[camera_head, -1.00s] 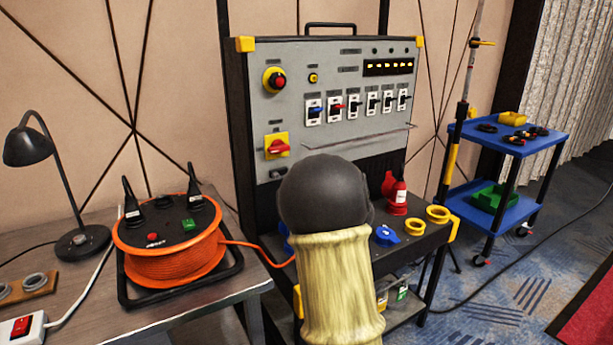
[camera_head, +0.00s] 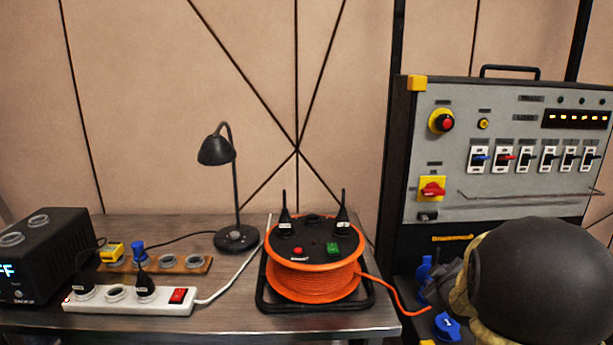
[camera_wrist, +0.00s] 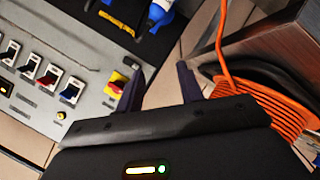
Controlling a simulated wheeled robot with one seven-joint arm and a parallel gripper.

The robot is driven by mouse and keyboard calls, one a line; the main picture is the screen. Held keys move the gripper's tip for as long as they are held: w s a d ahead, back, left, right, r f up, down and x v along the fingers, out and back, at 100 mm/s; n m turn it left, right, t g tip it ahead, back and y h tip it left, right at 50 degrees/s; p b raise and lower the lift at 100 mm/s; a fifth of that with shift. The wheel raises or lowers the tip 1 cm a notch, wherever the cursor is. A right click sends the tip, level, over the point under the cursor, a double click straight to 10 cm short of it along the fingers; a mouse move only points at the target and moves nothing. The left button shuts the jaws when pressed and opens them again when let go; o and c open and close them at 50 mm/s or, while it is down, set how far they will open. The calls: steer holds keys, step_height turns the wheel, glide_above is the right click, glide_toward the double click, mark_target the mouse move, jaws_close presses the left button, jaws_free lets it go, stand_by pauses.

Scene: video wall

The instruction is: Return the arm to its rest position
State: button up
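My arm (camera_head: 545,285) shows at the lower right of the head view as a large dark rounded joint with a yellowish sleeve behind it. It hides part of the shelf below the control panel. My gripper (camera_wrist: 159,78) shows in the wrist view, with its two dark fingers apart and nothing between them. The wrist view is tilted. The grey control panel (camera_wrist: 85,50) lies to the left of the fingers, and the orange cable reel (camera_wrist: 270,108) lies to the right. No contact with either shows.
A bench (camera_head: 225,320) carries the orange reel (camera_head: 312,275), a black lamp (camera_head: 236,238), a white power strip (camera_head: 205,297), a wooden socket board (camera_head: 185,263) and a black power unit (camera_head: 45,255). The panel (camera_head: 450,130) stands at right. An orange cable (camera_head: 383,285) runs from the reel towards it.

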steer(key=s+a+f+m+g+y, duration=0.1)
steer(key=s+a+f+m+g, duration=0.35)
steer(key=s+a, duration=0.55)
steer(key=s+a+f+m+g+y, duration=0.25)
steer(key=s+a+f+g, duration=0.3)
steer(key=s, duration=0.75)
steer(key=w+a+p+v, duration=0.1)
steer(key=w+p+v, duration=0.1)
steer(key=p+v, duration=1.1)
steer(key=w+a+r+p+v, duration=0.1)
steer(key=w+p+v, duration=0.2)
steer(key=p+v, duration=1.1)
steer(key=shift+w+a+h+p, duration=0.2)
steer(key=shift+w+h+p, duration=0.1)
steer(key=shift+h+p, duration=0.25)
steer(key=shift+r, duration=0.1)
